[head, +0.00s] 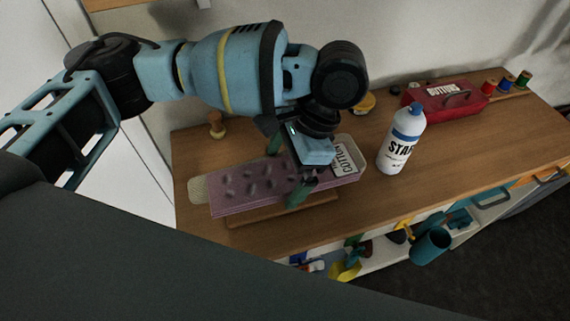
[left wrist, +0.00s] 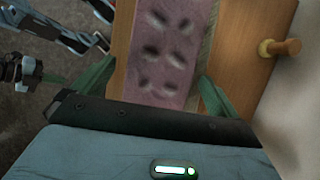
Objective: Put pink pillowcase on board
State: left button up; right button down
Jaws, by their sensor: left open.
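The pink pillowcase (head: 250,188) is a flat, folded mauve-pink strip with several dark dents or wrinkles. It lies lengthwise over the long, beige-covered board (head: 198,190), whose rounded left end shows bare. In the left wrist view the pillowcase (left wrist: 160,48) runs between my finger pads, with a grey-beige strip beside it. My left gripper (head: 288,168) is open above the board's right half, one green finger on each long side. Whether the fingers touch anything is unclear. My right gripper is not in the head view; a dark part at the left wrist view's left edge may be it.
A white STARCH bottle (head: 398,142) stands right of the board. A COTTON label (head: 345,158) sits at the board's right end. A red BUTTONS box (head: 447,101) and thread spools (head: 507,82) are farther back. A wooden knob (head: 216,125) stands at the back left.

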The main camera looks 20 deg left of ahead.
aim_at(281, 174)
pick_arm(q)
jog(key=shift+w+r, duration=0.1)
jog(key=shift+r, duration=0.25)
jog(key=v, duration=0.3)
jog(key=w+d, duration=0.2)
jog(key=d, duration=0.1)
jog(key=w+d+b, duration=0.1)
jog(key=d, duration=0.1)
jog(key=w+d, duration=0.2)
jog(key=d, duration=0.1)
jog(key=shift+w+d+f, duration=0.3)
jog(key=shift+f, duration=0.05)
jog(key=shift+w+d+r, duration=0.1)
jog(key=shift+w+d, duration=0.35)
jog(key=shift+d, duration=0.2)
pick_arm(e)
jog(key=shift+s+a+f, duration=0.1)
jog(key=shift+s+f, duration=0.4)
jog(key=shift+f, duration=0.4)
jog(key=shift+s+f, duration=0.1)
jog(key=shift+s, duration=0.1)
